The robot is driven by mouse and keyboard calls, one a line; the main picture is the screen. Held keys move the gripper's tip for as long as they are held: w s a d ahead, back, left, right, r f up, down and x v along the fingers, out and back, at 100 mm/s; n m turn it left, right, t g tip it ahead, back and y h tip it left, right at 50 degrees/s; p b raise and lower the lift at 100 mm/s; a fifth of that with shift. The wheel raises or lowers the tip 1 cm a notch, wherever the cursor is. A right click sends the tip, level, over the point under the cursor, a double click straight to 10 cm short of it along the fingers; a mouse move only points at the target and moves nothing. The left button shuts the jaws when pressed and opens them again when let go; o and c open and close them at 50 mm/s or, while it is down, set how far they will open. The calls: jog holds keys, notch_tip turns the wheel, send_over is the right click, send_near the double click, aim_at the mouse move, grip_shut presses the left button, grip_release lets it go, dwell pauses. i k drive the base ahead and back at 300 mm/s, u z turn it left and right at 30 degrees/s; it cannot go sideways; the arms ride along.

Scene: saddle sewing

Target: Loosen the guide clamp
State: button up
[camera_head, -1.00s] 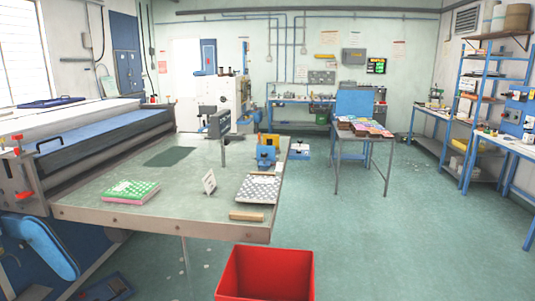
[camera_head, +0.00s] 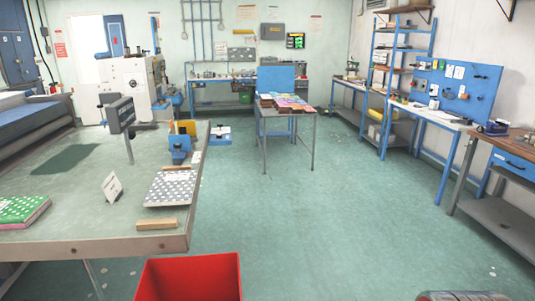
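I cannot pick out a guide clamp in this view; any such part is too small or hidden. A cream-white machine (camera_head: 130,88) stands at the back left, beyond the work table, with small fittings on it that are too small to make out. A small blue device (camera_head: 179,147) with yellow parts sits at the far right edge of the work table. My gripper is not in view.
The work table (camera_head: 80,222) fills the left, carrying a green patterned stack (camera_head: 20,210) and a grey dotted stack (camera_head: 171,188). A red bin (camera_head: 190,278) stands before it. A small table (camera_head: 286,112) stands mid-room. Benches (camera_head: 515,150) line the right wall. The central floor is clear.

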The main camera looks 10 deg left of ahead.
aim_at(178, 145)
jog(key=i, duration=4.95)
jog(key=u, duration=0.3)
